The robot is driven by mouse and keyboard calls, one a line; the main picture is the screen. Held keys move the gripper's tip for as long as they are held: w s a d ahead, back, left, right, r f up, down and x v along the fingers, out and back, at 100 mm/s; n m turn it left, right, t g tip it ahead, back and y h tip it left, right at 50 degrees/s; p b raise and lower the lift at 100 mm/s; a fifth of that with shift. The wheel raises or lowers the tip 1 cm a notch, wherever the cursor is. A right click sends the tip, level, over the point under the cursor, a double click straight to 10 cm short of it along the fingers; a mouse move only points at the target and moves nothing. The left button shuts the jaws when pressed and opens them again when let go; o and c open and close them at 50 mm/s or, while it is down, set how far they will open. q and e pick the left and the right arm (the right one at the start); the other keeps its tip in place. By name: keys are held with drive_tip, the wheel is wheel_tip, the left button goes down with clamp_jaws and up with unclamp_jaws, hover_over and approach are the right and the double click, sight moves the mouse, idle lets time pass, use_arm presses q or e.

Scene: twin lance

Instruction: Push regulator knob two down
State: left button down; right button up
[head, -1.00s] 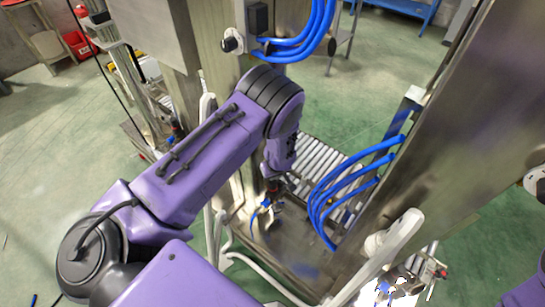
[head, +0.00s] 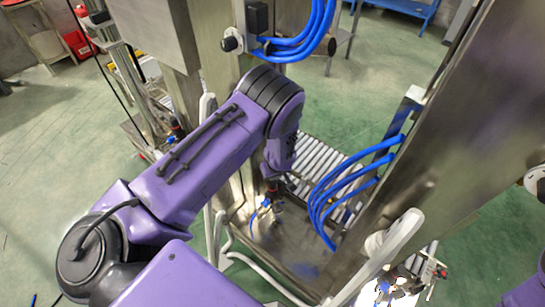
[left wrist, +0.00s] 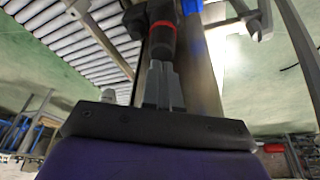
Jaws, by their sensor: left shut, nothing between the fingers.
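A dark regulator knob with a red ring (left wrist: 162,28) shows at the top middle of the left wrist view. My left gripper (left wrist: 161,66) is shut and empty, its grey fingers together and their tips in line with the knob's near end. I cannot tell whether they touch it. In the head view my left gripper (head: 273,178) is over a small dark fitting with a blue tube (head: 265,203), beside the steel post; my wrist hides most of the fingers and knob. I cannot read which number this knob has. My right gripper is out of view.
Blue hoses (head: 330,195) arc from the large steel panel (head: 445,150) right of my wrist. A roller conveyor (head: 318,160) lies behind it. A steel cabinet (head: 205,45) stands behind my left arm. White tubular rails (head: 385,250) run in front. Green floor is open beyond.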

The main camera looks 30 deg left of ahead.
use_arm(q)
drive_tip(key=shift+f+b, duration=0.75)
drive_tip(key=shift+f, duration=0.1)
drive_tip(key=shift+r, duration=0.1)
wheel_tip(320, 180, up, 6)
drive_tip(key=p, duration=0.5)
idle(0.3)
